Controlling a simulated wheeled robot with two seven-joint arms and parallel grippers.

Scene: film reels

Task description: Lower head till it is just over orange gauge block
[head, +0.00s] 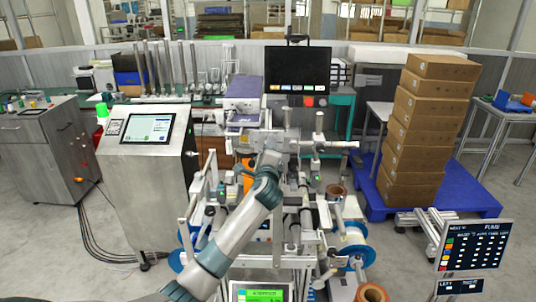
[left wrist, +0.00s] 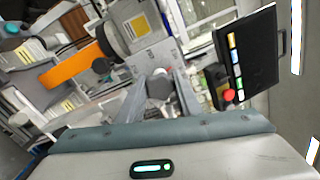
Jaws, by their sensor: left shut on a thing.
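My left arm reaches up from the bottom of the head view to the machine's middle, where my left gripper (head: 272,157) is small and partly hidden by my wrist. In the left wrist view, my left gripper (left wrist: 163,78) is shut on a round grey knob (left wrist: 159,87) below a grey machine head (left wrist: 128,32) with a yellow label. An orange block (left wrist: 73,70) shows left of the head and lies tilted in that picture. Part of an orange piece (head: 248,170) also shows left of my gripper in the head view. The gap between head and block is unclear. My right gripper is out of view.
A black monitor (head: 298,70) with a red button stands behind the machine. A steel cabinet with a screen (head: 148,130) is at left. Stacked cartons (head: 425,125) stand on a blue pallet (head: 465,200) at right. Rods and reels crowd the space around my arm.

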